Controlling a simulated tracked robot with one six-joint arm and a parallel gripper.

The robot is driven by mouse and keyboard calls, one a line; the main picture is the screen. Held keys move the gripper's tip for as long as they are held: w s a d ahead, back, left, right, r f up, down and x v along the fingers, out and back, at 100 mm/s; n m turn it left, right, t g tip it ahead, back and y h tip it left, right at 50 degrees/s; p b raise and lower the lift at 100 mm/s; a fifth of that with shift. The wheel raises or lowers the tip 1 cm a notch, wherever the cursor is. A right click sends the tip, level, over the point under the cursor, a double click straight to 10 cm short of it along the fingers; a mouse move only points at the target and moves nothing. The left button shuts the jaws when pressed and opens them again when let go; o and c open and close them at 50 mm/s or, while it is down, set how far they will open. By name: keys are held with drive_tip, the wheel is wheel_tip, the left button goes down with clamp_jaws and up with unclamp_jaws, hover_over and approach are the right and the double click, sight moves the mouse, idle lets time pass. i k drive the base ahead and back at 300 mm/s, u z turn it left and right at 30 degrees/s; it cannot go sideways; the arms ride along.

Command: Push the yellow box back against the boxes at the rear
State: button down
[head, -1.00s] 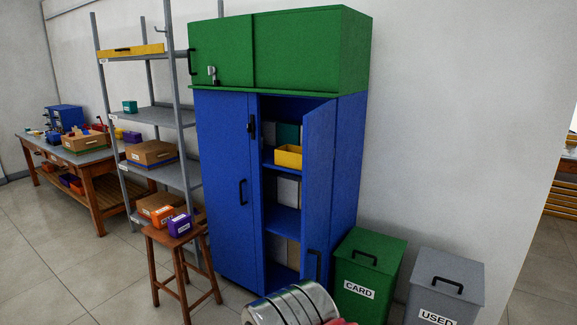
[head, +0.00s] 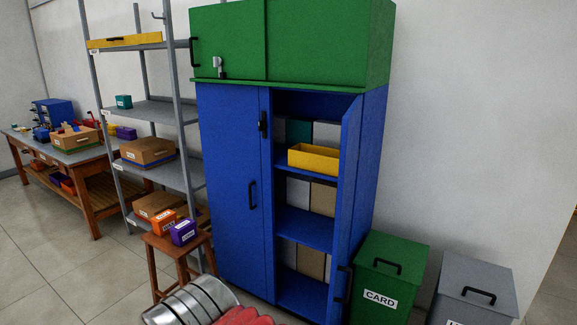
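The yellow box (head: 314,158) is an open-topped bin on an upper shelf of the blue cabinet (head: 233,180), near the shelf's front. Its right end reaches the edge of the open door (head: 353,190) in the head view. White, grey and teal boxes (head: 299,131) stand at the rear of that shelf, partly hidden by the yellow box. I cannot tell how wide the gap between them is. My gripper is not identifiable in view.
The right blue door stands open; the left one is shut. A green CARD bin (head: 387,280) and a grey bin (head: 473,290) stand to the right. A wooden stool (head: 180,255) with small boxes stands left, before a grey shelf rack (head: 153,112).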

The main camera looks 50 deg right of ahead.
sight(320, 160)
drive_tip(key=u, duration=0.2)
drive_tip(key=i, duration=1.45)
drive_tip(key=z, duration=0.55)
drive_tip(key=i, duration=0.65)
drive_tip(key=z, duration=0.95)
drive_tip(key=i, duration=0.7)
drive_tip(key=z, duration=0.45)
